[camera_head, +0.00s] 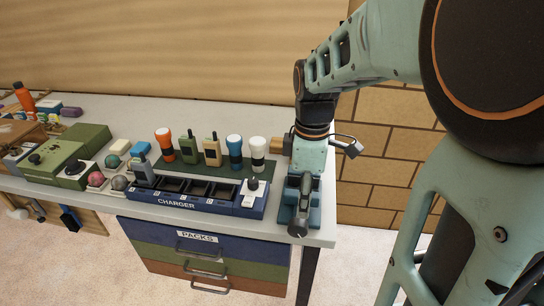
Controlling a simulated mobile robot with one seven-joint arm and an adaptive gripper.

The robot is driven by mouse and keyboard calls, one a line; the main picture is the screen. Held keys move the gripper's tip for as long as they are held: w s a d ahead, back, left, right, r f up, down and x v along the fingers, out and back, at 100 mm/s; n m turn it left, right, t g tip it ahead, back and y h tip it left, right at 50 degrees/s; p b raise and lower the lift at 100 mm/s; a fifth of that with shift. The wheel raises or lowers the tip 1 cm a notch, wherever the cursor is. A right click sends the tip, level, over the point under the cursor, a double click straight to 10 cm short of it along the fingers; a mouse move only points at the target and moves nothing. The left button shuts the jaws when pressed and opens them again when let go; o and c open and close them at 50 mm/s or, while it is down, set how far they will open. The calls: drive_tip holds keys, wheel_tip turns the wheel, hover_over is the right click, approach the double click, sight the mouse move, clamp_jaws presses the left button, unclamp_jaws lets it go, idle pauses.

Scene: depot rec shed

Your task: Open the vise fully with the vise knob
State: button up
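What looks like the vise (287,214) is a small blue block-like device at the right front corner of the table. A dark rounded part at its front, over the table edge, looks like the vise knob (297,229). My gripper (304,186) comes down from above, directly over the vise, and overlaps it in the picture. The fingertips and jaws blend together here. I cannot tell whether the fingers touch the knob, whether they are open or shut, or how far apart the jaws stand.
A blue charger tray (180,205) sits just left of the vise. Behind it stand several torches and radios on a green mat (217,168). A green device (62,160) and coloured balls are farther left. Drawers (205,262) lie below. A brick wall (378,140) is at right.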

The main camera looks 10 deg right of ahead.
sight(302, 222)
wheel_tip(302, 222, down, 10)
drive_tip(key=shift+f+b, duration=0.25)
drive_tip(key=shift+b, duration=0.2)
clamp_jaws()
